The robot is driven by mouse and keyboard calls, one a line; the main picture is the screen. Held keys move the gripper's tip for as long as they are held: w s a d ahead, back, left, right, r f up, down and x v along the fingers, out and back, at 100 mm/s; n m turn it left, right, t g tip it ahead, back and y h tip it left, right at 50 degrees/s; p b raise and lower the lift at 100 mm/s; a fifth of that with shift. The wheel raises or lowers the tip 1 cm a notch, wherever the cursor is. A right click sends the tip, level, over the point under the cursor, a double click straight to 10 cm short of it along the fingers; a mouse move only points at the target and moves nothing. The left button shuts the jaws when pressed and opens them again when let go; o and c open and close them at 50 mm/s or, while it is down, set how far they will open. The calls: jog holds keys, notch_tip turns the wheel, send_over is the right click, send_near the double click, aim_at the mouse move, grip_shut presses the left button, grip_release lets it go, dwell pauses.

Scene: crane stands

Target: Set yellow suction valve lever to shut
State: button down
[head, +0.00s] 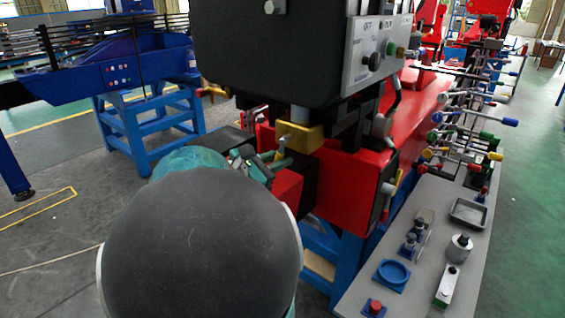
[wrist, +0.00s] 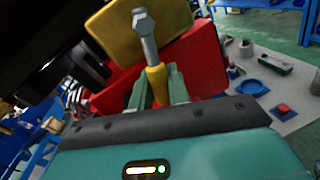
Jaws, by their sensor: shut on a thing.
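The yellow suction valve lever (wrist: 156,82) shows in the wrist view as a yellow grip on a grey metal shaft with a bolt-like end. It stands in front of a yellow block (wrist: 112,25) and a red block (wrist: 205,62). My gripper (wrist: 158,92) has its green-grey fingers on both sides of the yellow grip, shut on it. In the head view my gripper (head: 262,168) is beside the red machine, just below the yellow block (head: 300,137). There the lever (head: 280,150) is small and partly hidden by my fingers and the dark parts around them.
A black control box (head: 290,45) hangs above the lever. The red machine (head: 340,180) stands on a blue frame. A grey table (head: 420,250) at right holds small parts and a tray (head: 468,213). Several coloured levers (head: 460,150) stick out behind. Floor at left is open.

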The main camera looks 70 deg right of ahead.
jog(key=shift+w+d+r+m, duration=0.15)
jog(key=shift+w+m, duration=0.1)
jog(key=shift+m, duration=0.25)
jog(key=c, duration=1.4)
grip_release()
jog(key=v, duration=1.4)
jog(key=shift+s+r, duration=0.1)
jog(key=shift+r, duration=0.05)
